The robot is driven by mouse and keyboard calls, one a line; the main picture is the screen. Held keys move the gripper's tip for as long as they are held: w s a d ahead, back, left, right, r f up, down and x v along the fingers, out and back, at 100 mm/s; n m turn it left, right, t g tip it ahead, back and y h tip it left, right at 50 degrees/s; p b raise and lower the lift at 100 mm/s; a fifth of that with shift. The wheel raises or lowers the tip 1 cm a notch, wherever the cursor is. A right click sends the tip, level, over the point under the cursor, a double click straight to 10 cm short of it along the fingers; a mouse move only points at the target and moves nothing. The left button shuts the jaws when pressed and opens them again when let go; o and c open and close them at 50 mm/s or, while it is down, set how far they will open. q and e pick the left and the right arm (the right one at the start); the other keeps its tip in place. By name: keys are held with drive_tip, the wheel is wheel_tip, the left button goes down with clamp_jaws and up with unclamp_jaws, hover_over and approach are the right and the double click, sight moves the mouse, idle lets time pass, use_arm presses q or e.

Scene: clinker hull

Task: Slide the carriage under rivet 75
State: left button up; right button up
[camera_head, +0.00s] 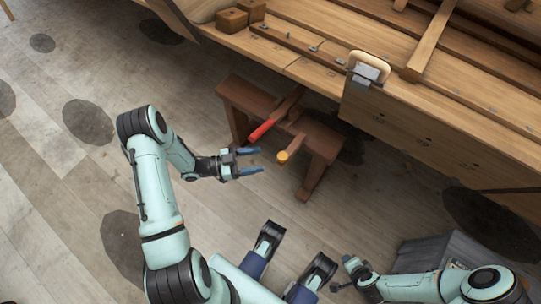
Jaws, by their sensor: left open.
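A light wooden loop with a grey block, perhaps the carriage (370,68), sits at the edge of the wooden hull (320,75). Small rivets show along the planks, and faint marks show on the hull's side plank; I cannot read any number, so I cannot tell which rivet is 75. My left gripper (259,161) is open and empty, left of the bench and well below the carriage in the picture, touching nothing that I can see. My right gripper (345,275) is low at the right, far from the carriage; its jaws are too small to read.
A brown wooden bench (240,97) stands in front of the hull, with a red-handled tool (262,130) and a yellow-ended tool (284,157) on it. Brown blocks (232,20) lie on the hull. A grey crate (440,255) stands lower right. Floor at left is clear.

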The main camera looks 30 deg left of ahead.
use_arm(q)
drive_tip(key=v, duration=0.3)
drive_tip(key=shift+s+a, duration=0.2)
drive_tip(key=shift+s, duration=0.05)
idle(0.4)
